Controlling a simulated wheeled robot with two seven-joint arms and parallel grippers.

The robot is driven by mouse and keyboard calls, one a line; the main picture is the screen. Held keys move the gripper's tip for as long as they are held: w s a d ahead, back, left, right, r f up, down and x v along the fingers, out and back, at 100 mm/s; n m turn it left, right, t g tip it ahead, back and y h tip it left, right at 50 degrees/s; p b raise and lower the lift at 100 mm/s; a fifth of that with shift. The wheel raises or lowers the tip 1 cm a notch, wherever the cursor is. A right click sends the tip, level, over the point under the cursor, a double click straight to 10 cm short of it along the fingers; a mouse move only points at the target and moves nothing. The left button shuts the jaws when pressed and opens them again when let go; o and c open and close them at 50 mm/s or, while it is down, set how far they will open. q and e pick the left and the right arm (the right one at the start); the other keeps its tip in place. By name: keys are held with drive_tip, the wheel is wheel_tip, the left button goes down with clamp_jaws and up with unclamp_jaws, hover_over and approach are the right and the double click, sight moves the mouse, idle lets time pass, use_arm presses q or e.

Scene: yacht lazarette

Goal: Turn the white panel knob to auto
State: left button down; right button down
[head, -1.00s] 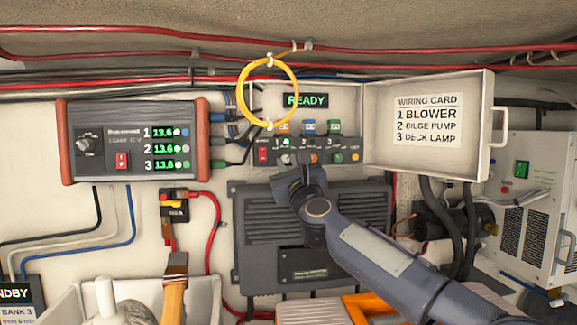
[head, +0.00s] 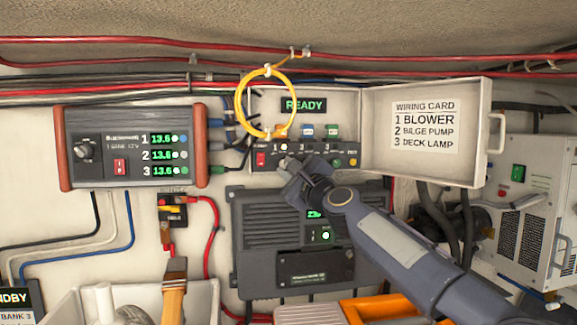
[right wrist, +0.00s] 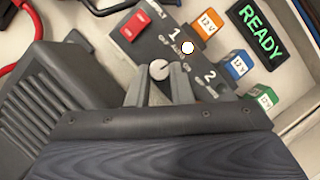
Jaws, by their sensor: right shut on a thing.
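The switch panel (head: 345,163) sits in the open white box at the middle of the head view. The white knob (right wrist: 158,70) under position 1 shows in the right wrist view between my right fingertips. My right gripper (right wrist: 152,90) is shut on it. In the head view my right gripper (head: 286,164) reaches the panel's left part and covers most of the knob. A white lamp (right wrist: 187,47) is beside the "1", with a small AUTO label near the knob. The knob's pointer is too small to read. My left gripper is out of view.
A red rocker switch (right wrist: 133,25) lies close beside the knob. A yellow cable loop (head: 267,102) hangs over the box's left edge. The box lid (head: 423,130) stands open at right, with a wiring card. A dark grey unit (head: 262,235) is below the panel.

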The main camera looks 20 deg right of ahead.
drive_tip(key=shift+r+n+p, duration=0.1)
drive_tip(key=shift+n+p, duration=0.2)
drive_tip(key=shift+n, duration=0.4)
drive_tip(key=shift+g, duration=0.3)
drive_tip(key=c, duration=1.3)
unclamp_jaws()
drive_tip(key=b+v, duration=0.4)
drive_tip(key=v, duration=0.3)
drive_tip(key=shift+s+d+b, duration=0.15)
drive_tip(key=shift+s+b, duration=0.2)
drive_tip(key=shift+s, duration=0.1)
